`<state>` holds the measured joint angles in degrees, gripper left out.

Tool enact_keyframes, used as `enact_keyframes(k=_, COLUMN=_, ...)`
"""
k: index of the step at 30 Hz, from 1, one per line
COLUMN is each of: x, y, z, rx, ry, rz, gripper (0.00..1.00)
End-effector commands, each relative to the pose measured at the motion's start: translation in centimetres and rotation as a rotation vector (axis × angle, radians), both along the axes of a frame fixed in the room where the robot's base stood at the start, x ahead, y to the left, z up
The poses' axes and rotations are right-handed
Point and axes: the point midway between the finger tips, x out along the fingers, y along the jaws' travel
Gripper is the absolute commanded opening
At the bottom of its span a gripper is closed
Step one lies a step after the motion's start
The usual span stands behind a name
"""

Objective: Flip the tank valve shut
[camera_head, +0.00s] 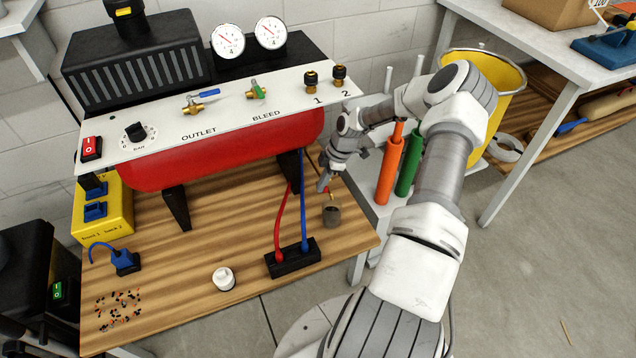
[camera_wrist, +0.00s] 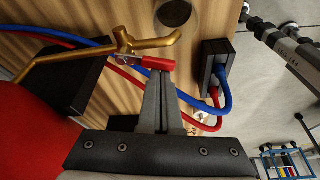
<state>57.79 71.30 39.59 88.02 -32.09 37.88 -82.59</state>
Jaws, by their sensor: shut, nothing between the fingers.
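A brass valve (camera_wrist: 122,58) with a red lever (camera_wrist: 152,65) sits on a bent brass pipe (camera_wrist: 155,44) beside the red tank (camera_wrist: 28,140) in the wrist view. The tank (camera_head: 225,150) also shows in the head view, under a white panel. My gripper (camera_wrist: 160,78) is shut and empty, its tips at the free end of the red lever. Whether they touch it I cannot tell. In the head view my gripper (camera_head: 322,186) is low at the tank's right end, and the valve there is mostly hidden.
A black block (camera_head: 292,258) with red and blue hoses stands on the wooden bench (camera_head: 190,270). The panel bears a blue-handled outlet valve (camera_head: 205,95) and a green-handled bleed valve (camera_head: 258,88). Orange (camera_head: 390,165) and green (camera_head: 410,160) cylinders stand right.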

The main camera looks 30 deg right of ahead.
Motion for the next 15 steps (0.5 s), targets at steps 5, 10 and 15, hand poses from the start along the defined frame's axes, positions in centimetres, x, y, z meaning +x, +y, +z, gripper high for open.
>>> enact_keyframes(k=5, x=-0.17, y=-0.21, z=-0.04, rx=-0.001, ry=0.001, rz=0.051, gripper=0.0)
enact_keyframes(k=10, x=-0.21, y=-0.16, z=0.0, rx=-0.001, ry=0.001, rz=0.05, gripper=0.0)
enact_keyframes(k=15, x=-0.7, y=0.05, z=0.1, rx=-0.001, ry=0.001, rz=0.049, gripper=0.0)
